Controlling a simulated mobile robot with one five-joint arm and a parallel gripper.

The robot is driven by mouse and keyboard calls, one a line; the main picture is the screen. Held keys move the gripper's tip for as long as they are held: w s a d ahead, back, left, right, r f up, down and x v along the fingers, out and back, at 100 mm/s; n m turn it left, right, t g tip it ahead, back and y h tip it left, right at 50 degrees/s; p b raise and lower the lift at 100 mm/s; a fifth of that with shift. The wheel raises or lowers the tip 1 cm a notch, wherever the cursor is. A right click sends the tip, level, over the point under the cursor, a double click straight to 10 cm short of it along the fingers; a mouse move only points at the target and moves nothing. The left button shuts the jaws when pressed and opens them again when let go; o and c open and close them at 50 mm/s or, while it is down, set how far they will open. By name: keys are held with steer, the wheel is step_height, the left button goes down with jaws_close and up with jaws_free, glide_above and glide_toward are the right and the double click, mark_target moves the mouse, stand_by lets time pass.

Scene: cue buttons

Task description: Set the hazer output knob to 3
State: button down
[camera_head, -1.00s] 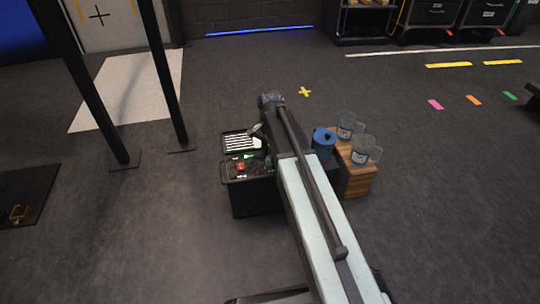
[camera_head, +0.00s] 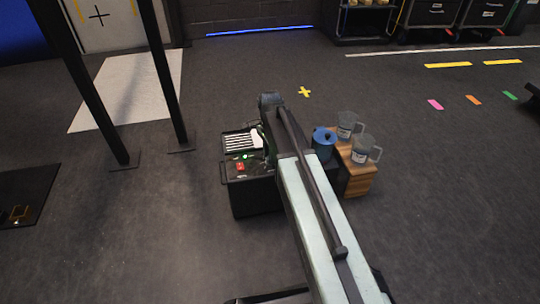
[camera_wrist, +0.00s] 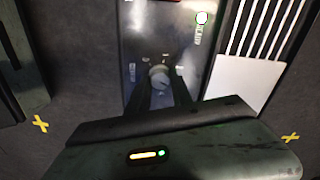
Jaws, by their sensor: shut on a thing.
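The hazer (camera_head: 255,195) is a black box on the floor, with a vented top, a green light and a red switch showing in the head view. In the wrist view its dark panel (camera_wrist: 140,22) carries a small grey round knob (camera_wrist: 159,76) with labels around it, too small to read. My gripper (camera_wrist: 165,88) has its two dark fingers on either side of the knob and is shut on it. In the head view my arm hides the knob and the gripper's fingers.
A wooden crate (camera_head: 360,182) stands right of the hazer, with two mugs (camera_head: 362,150) on it and a blue canister (camera_head: 323,137) beside them. Two black posts (camera_head: 165,85) stand to the left.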

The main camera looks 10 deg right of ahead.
steer(key=c, duration=1.1)
jaws_free()
steer(key=shift+c, duration=0.2)
step_height(320, 180, up, 8)
steer(key=p, duration=0.8)
steer(key=shift+f, duration=0.15)
